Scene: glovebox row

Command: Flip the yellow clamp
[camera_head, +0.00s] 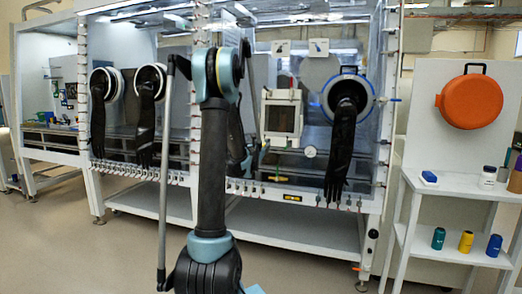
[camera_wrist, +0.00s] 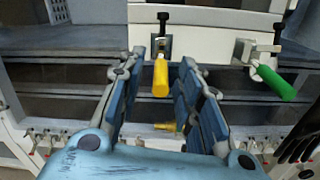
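The yellow clamp (camera_wrist: 161,78) is in the upper middle of the wrist view. Its yellow handle hangs down from a grey metal bracket with a dark knob on top, fixed to a pale panel. My gripper (camera_wrist: 162,66) is open, with one blue finger on each side of the handle in the picture. Gaps show on both sides, and I cannot tell how far the handle reaches between the fingers. In the head view, a small yellow handle (camera_head: 263,156) shows beside the white hatch, and my arm hides most of my gripper.
A green-handled clamp (camera_wrist: 274,82) is to the right of the yellow one. A smaller yellow part (camera_wrist: 167,127) shows lower down between my fingers. Black gloves (camera_head: 342,150) hang from the glovebox front. A white shelf (camera_head: 455,190) with bottles stands at the right.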

